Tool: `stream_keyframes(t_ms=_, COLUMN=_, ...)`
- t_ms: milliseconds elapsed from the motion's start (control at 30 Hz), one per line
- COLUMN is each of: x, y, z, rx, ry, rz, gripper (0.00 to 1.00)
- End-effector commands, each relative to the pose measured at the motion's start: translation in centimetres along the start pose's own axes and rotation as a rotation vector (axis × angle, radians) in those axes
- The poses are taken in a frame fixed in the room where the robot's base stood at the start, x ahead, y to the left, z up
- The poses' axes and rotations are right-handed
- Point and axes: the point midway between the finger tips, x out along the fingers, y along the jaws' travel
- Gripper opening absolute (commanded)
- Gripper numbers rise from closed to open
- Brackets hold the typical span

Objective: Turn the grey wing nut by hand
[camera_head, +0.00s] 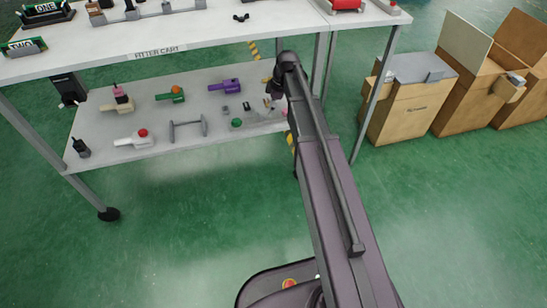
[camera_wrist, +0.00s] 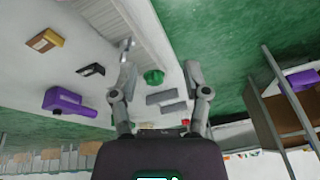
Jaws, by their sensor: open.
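My gripper (camera_wrist: 160,68) is open, its two fingers spread wide, with nothing held between them. In the head view it is mostly hidden by my arm near the right end of the cart's lower shelf. No part is clearly recognisable as the grey wing nut. Two small grey blocks (camera_wrist: 166,102) show between the fingers in the wrist view, close to a green round knob (camera_wrist: 154,77). A small grey piece (camera_wrist: 126,44) lies by the left fingertip. I cannot tell which of these, if any, is the wing nut. No contact is visible.
The cart's lower shelf (camera_head: 190,147) holds a purple fixture (camera_head: 224,87), a green one (camera_head: 170,95), a grey bar handle (camera_head: 188,129) and a white piece with a red knob (camera_head: 134,138). The upper top (camera_head: 200,38) overhangs it. Cardboard boxes (camera_head: 408,110) stand right; green floor in front is clear.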

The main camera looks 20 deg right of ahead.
Motion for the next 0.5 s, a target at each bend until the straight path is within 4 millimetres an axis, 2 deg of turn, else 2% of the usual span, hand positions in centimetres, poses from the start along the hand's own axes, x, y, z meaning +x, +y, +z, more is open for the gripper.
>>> stream_keyframes(t_ms=33, x=0.9, y=-0.8, z=0.3, rx=0.028, ry=-0.007, rz=0.002, gripper=0.61)
stream_keyframes(t_ms=500, x=5.0, y=-5.3, z=1.8, rx=0.32, ry=-0.072, rz=0.035, gripper=0.61)
